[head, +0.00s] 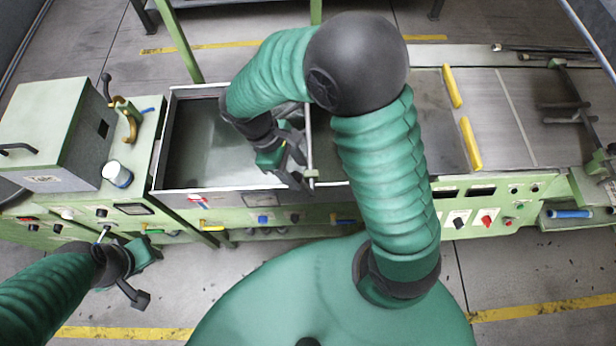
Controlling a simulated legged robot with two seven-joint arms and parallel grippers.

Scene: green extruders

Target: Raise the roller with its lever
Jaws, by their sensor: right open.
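My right gripper (292,168) is open over the right part of the open-topped tank (222,191). Its fingers are beside a thin upright grey bar (308,135), which looks like the lever; I cannot tell whether they touch it. The bar has a small fitting at its lower end, near the tank's front rim. No roller is clearly visible; my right arm covers the area just right of the bar. My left gripper (142,277) is low at the left, in front of the green machine's front panel, apart from the tank. Its finger gap is unclear.
A green box (55,130) and a white cup (117,174) stand left of the tank. A flat grey bed with yellow handles (470,143) lies to the right. Knobs and switches line the front panel (485,215). Dark rods (568,108) stand at far right.

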